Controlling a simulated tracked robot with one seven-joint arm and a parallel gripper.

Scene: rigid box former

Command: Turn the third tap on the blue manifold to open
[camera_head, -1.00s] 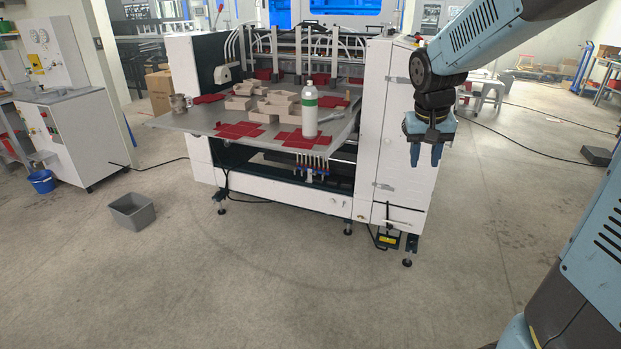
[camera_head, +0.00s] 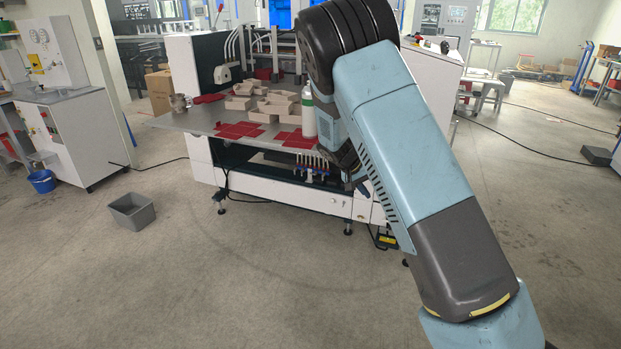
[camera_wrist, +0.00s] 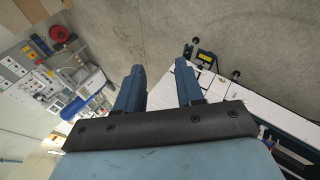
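The manifold (camera_head: 311,177) is under the front edge of the machine's table in the head view, with a row of several pale upright parts above small coloured pieces. The taps are too small to tell apart, and I cannot tell how any of them is set. My gripper (camera_wrist: 159,82) is open and empty in the wrist view, its two blue fingers apart. In the head view my arm hides most of it; its end is just right of the manifold, in front of the machine. I cannot make out the manifold clearly in the wrist view.
The machine's table (camera_head: 200,121) holds red sheets, tan box trays (camera_head: 275,104) and a white-green bottle (camera_head: 309,115) near the front edge, close to my arm. A grey bin (camera_head: 132,211) and a blue bucket (camera_head: 42,181) stand on the left floor. The floor in front is clear.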

